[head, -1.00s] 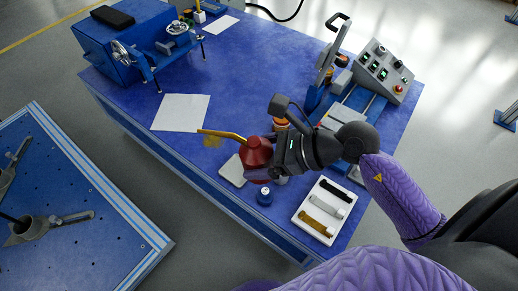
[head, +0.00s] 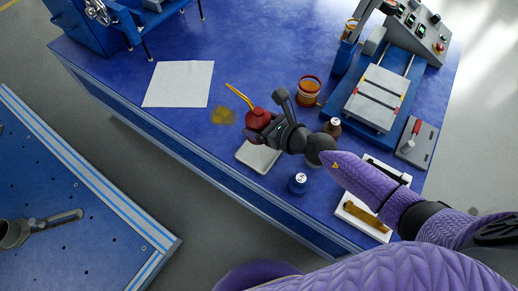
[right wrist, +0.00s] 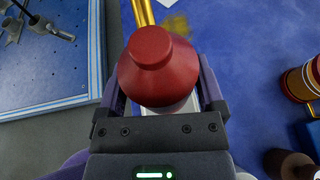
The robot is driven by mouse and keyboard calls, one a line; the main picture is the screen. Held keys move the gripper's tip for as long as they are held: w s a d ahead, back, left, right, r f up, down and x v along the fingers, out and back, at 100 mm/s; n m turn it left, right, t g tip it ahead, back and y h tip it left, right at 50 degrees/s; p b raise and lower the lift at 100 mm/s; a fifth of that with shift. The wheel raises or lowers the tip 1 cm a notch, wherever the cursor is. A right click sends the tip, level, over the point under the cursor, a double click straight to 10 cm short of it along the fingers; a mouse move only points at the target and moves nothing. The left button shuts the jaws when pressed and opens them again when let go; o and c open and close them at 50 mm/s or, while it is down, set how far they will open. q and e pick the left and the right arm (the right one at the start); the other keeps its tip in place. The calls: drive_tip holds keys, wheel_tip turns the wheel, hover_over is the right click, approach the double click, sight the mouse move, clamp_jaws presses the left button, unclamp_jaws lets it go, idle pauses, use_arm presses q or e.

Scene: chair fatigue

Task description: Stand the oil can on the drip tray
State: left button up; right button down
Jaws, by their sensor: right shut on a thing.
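The red oil can (head: 259,117) with its long yellow spout is in my right gripper (head: 263,131). In the right wrist view the can (right wrist: 158,68) sits between the two fingers, its spout pointing away. The pale grey, flat drip tray (head: 257,158) lies on the blue table near its front edge. In the head view the can shows at the tray's far edge, and the gripper hides part of that edge. I cannot tell whether the can's base touches the tray or hangs above it. My left gripper is not in view.
A yellow oil spot (head: 222,115) and a white sheet (head: 180,84) lie left of the can. A white tray (head: 343,213) holds strips near the front edge.

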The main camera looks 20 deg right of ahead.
wheel_tip(320, 180, down, 9)
drive_tip(key=b, duration=0.6)
drive_tip(key=shift+r, duration=0.15)
drive_tip(key=shift+f+b, duration=0.35)
drive_tip(key=shift+b, duration=0.2)
drive_tip(key=shift+r+p, duration=0.3)
drive_tip(key=shift+r, duration=0.15)
drive_tip(key=shift+f, duration=0.3)
drive_tip(key=shift+c, duration=0.4)
unclamp_jaws()
drive_tip(key=shift+o, duration=0.4)
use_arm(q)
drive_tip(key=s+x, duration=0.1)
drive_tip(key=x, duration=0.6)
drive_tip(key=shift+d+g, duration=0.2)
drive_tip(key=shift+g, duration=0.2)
